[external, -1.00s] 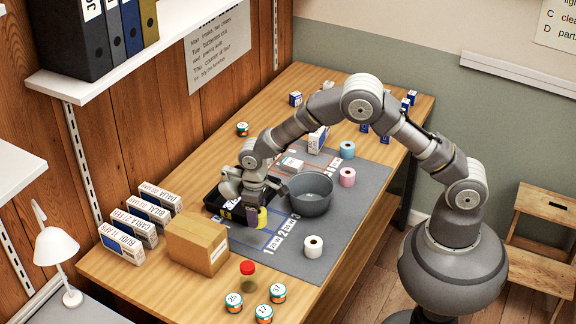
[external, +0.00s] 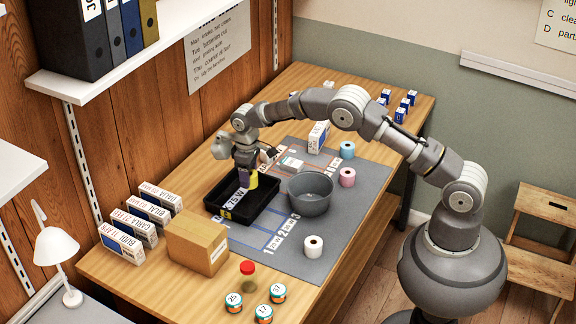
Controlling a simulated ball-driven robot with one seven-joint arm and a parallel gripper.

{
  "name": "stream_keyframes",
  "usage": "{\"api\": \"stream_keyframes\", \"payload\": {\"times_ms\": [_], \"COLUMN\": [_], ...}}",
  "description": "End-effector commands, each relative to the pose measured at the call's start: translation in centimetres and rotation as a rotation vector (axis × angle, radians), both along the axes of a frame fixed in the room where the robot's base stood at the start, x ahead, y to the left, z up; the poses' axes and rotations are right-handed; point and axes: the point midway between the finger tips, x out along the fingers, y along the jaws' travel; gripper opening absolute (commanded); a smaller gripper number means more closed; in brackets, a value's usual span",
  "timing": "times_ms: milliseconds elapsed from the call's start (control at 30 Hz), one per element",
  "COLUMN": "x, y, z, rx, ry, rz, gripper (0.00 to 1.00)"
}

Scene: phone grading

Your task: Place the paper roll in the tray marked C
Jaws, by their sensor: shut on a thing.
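My gripper (external: 246,177) points down over the black tray (external: 263,216), shut on a small yellow roll-like thing (external: 252,181). A purplish patch shows beside the yellow; I cannot tell whether it belongs to the held thing. A white strip with dark lettering shows at the tray's near-left part; I cannot make out a letter C. A white paper roll (external: 313,246) stands on the grey mat. A pink roll (external: 347,177) and a blue roll (external: 347,149) stand farther back to the right. Part of the tray's inside is hidden by my gripper.
A grey bowl (external: 310,195) stands right of the tray. A cardboard box (external: 197,243) and several upright labelled boxes (external: 122,243) stand at the left. A red-capped jar (external: 247,275) and several round tins (external: 278,293) are in front. The grey mat (external: 345,215) has free room right of the bowl.

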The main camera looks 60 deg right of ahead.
Motion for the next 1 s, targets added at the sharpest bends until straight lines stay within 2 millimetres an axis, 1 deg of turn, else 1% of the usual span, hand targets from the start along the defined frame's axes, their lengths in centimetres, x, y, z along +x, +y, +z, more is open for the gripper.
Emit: {"api": "stream_keyframes", "payload": {"times_ms": [33, 233, 400, 467, 667, 800, 833, 867, 900, 933, 1000], "x": [0.0, 0.0, -0.1, 0.0, 0.0, 0.0, 0.0, 0.0, 0.0, 0.0, 0.0], "y": [0.0, 0.1, 0.1, 0.1, 0.1, 0.1, 0.1, 0.1, 0.1, 0.1, 0.1], "z": [-1.4, -3.9, -7.0, -7.4, -7.3, -7.6, -7.6, -7.5, -7.5, -7.5, -7.5], "rx": [0.0, 0.0, 0.0, 0.0, 0.0, 0.0, 0.0, 0.0, 0.0, 0.0, 0.0], "ry": [0.001, 0.0, 0.001, -0.001, -0.002, -0.001, -0.001, -0.001, -0.001, -0.001, -0.001], "rz": [0.001, 0.0, 0.0, 0.0, 0.0, 0.0, 0.0, 0.0, 0.0, 0.0, 0.0], "gripper": [0.25, 0.25, 0.25, 0.25, 0.25, 0.25, 0.63, 0.7, 0.79, 0.82, 0.82]}}
